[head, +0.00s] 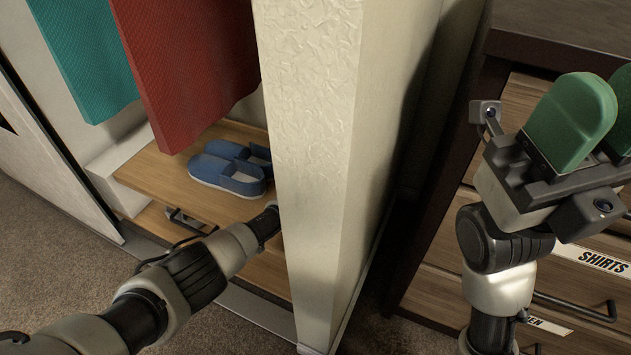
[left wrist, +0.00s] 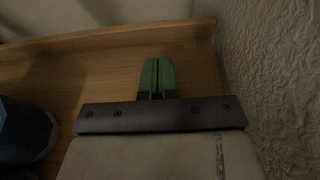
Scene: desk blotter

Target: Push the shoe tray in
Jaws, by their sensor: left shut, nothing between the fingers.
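The shoe tray (head: 150,168) is a wooden board low inside a wardrobe, with a pair of blue shoes (head: 228,172) on it. My left arm reaches in from the left, and its gripper is hidden behind the pale wall panel in the head view. In the left wrist view my left gripper (left wrist: 157,75) is shut and empty over a bare part of the wooden tray (left wrist: 100,70), near its raised edge. A dark shoe (left wrist: 25,132) shows at the left there. My right gripper (head: 597,120) is raised at the right, away from the tray; its finger gap is unclear.
The pale textured panel (head: 310,130) stands right of the tray. Red cloth (head: 190,65) and teal cloth (head: 82,55) hang above it. A labelled wooden drawer unit (head: 440,255) stands at right. Carpet (head: 50,260) lies in front.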

